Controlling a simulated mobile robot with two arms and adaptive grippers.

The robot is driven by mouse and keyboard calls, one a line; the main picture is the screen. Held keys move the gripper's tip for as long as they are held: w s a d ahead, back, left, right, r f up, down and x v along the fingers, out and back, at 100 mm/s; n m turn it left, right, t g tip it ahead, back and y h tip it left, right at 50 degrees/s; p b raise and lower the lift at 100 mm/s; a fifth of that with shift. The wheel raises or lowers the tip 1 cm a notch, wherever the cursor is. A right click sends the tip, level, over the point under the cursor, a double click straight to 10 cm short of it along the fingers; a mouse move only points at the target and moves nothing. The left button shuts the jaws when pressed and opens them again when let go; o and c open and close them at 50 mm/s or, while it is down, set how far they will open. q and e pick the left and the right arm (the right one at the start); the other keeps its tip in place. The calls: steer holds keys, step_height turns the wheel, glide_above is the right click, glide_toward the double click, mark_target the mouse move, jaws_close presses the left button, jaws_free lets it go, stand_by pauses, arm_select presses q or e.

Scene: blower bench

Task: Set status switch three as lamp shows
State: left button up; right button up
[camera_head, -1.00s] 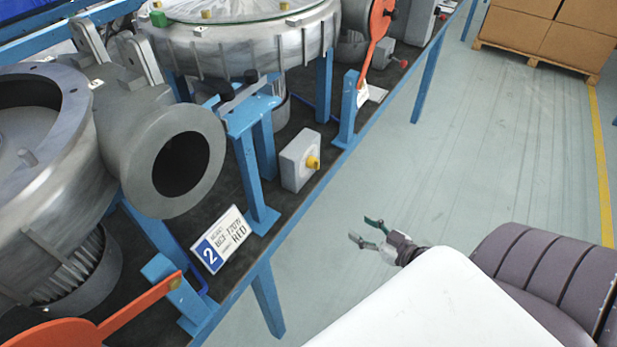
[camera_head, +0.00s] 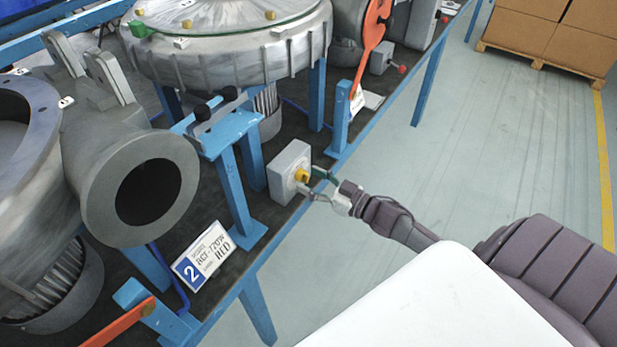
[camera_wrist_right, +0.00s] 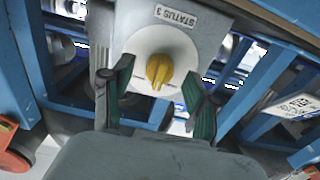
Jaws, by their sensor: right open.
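The status switch is a grey box (camera_head: 289,170) on the bench near its front edge, with a yellow knob (camera_head: 302,175) facing the aisle. In the right wrist view, its label "STATUS 3" (camera_wrist_right: 175,17) appears upside down above the white dial. The yellow knob (camera_wrist_right: 159,70) there has its ridge close to upright in the picture. My right gripper (camera_head: 315,184) is open, its green-padded fingers on either side of the knob; I cannot tell if they touch it. My left gripper is out of view. I cannot make out a lit lamp; a green block (camera_head: 140,29) sits on the blower rim.
A second switch box with a red knob (camera_head: 402,69) stands farther along the bench. The aisle floor (camera_head: 480,140) is clear; cardboard boxes (camera_head: 545,35) stand beyond.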

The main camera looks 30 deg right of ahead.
steer(key=shift+w+a, duration=0.25)
steer(key=shift+w, duration=0.3)
jaws_close()
steer(key=shift+n, duration=0.4)
steer(key=n, duration=0.3)
steer(key=shift+n, duration=2.6)
